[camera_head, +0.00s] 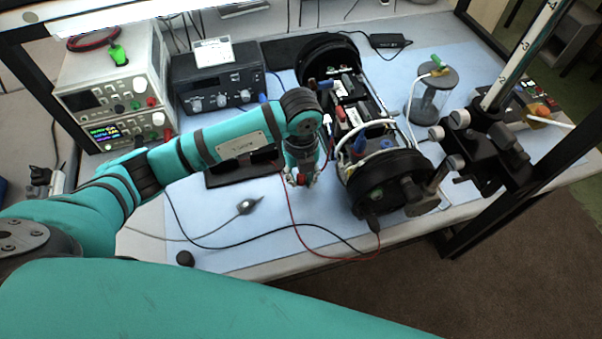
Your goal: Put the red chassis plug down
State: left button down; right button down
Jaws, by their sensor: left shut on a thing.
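My left gripper (302,181) points down over the blue mat, just left of the open black cylinder. It is shut on the red chassis plug (301,179), of which only a small red spot shows between the fingers. A thin red wire runs from near the gripper down across the mat. I cannot tell whether the plug touches the mat. My right gripper is not in view.
The open cylinder chassis (384,186) with batteries and wires lies right of the gripper. Behind are a bench power supply (110,100) and a black instrument (218,85). A clamp stand (485,145) is at right. The blue mat (235,255) has loose cables.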

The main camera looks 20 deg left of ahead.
pick_arm(q)
jog(key=shift+f, duration=0.45)
jog(key=shift+f, duration=0.15)
jog(key=shift+f+b, duration=0.4)
jog(key=shift+b, duration=0.1)
jog(key=shift+f, duration=0.1)
jog(key=c, duration=1.2)
grip_release()
jog(key=shift+o, duration=0.2)
